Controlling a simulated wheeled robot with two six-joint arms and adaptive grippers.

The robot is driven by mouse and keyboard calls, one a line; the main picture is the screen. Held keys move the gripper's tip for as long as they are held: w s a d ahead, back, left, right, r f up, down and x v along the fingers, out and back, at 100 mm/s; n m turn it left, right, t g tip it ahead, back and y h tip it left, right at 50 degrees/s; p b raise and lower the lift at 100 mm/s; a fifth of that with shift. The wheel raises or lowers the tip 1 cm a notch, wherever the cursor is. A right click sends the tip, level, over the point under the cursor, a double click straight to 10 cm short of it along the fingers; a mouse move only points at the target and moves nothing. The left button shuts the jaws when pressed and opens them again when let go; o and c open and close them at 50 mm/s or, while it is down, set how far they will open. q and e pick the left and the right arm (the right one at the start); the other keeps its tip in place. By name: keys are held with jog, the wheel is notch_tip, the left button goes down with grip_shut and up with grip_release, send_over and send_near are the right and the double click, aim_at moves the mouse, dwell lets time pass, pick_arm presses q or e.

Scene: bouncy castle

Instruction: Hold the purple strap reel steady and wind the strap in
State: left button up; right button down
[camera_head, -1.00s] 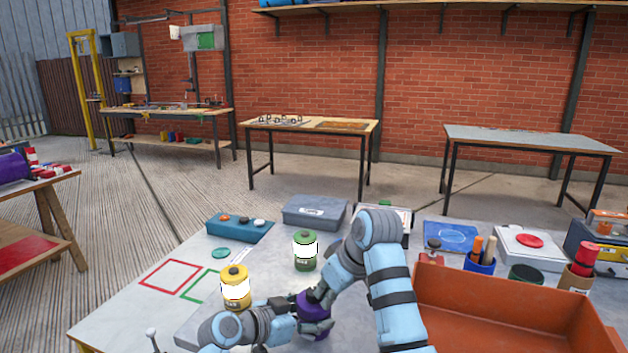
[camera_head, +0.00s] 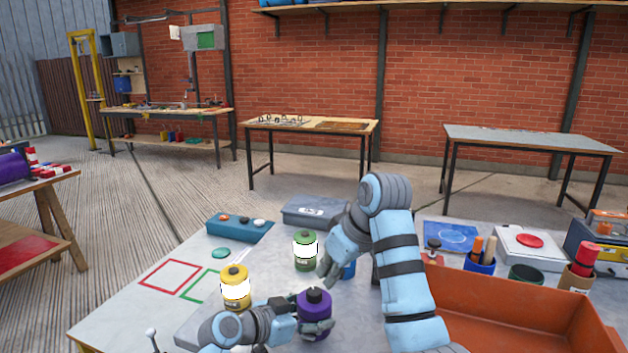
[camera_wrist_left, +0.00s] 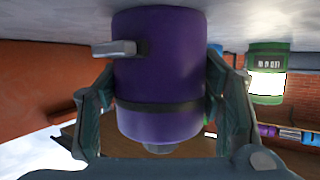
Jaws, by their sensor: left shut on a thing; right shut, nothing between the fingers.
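The purple strap reel (camera_head: 314,311) stands upright on the grey table, with a dark knob on its top. My left gripper (camera_head: 297,318) is shut around its body. The left wrist view shows the purple reel (camera_wrist_left: 160,75) between the two fingers (camera_wrist_left: 163,110), with a grey metal tab sticking out of its side. My right gripper (camera_head: 325,272) is shut and empty, above and behind the reel, close to the green reel (camera_head: 305,251) and apart from the purple one. I cannot make out the strap itself.
A yellow reel (camera_head: 235,287) stands left of the purple reel. Red and green outlined squares (camera_head: 172,276) mark the table at left. An orange bin (camera_head: 450,318) fills the right front. A blue button box (camera_head: 239,227) and a grey case (camera_head: 314,212) stand behind.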

pick_arm(q)
jog(key=o, duration=1.7)
jog(key=shift+c, duration=0.2)
jog(key=shift+a, duration=0.1)
